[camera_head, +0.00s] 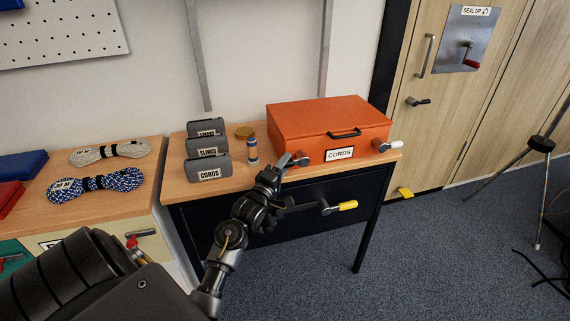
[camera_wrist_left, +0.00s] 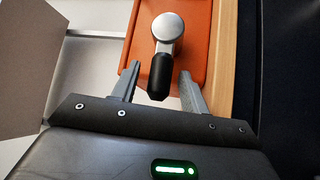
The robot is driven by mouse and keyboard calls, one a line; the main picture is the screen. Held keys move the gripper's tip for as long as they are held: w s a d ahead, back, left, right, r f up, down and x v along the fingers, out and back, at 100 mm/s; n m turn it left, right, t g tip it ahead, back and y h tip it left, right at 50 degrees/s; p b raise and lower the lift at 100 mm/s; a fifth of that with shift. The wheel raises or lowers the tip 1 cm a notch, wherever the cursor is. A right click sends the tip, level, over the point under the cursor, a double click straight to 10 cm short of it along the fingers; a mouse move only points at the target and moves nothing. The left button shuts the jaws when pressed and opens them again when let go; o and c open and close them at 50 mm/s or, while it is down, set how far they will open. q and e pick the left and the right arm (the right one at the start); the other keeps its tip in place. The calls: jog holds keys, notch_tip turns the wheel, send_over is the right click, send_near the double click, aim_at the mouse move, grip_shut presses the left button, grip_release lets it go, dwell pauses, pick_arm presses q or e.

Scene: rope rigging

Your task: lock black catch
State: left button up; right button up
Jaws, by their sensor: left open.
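The orange box (camera_head: 325,131) labelled CORDS sits closed on the wooden table. The black catch (camera_head: 301,160) is at the left of its front face. In the left wrist view the catch has a round silver hub and a stubby black handle (camera_wrist_left: 160,76), which points toward my gripper. My left gripper (camera_head: 283,172) is open in front of the catch. Its two fingers (camera_wrist_left: 159,88) stand either side of the handle's end, with gaps showing. My right gripper is not in view.
A black drawer (camera_head: 290,218) with a yellow-handled catch (camera_head: 341,207) is below the tabletop. Grey cases (camera_head: 208,168), a blue-and-white cylinder (camera_head: 252,150) and a tan roll (camera_head: 244,132) stand left of the box. Rope coils (camera_head: 95,184) lie on the left bench.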

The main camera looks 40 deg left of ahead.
pick_arm(q)
jog(key=shift+w, duration=0.35)
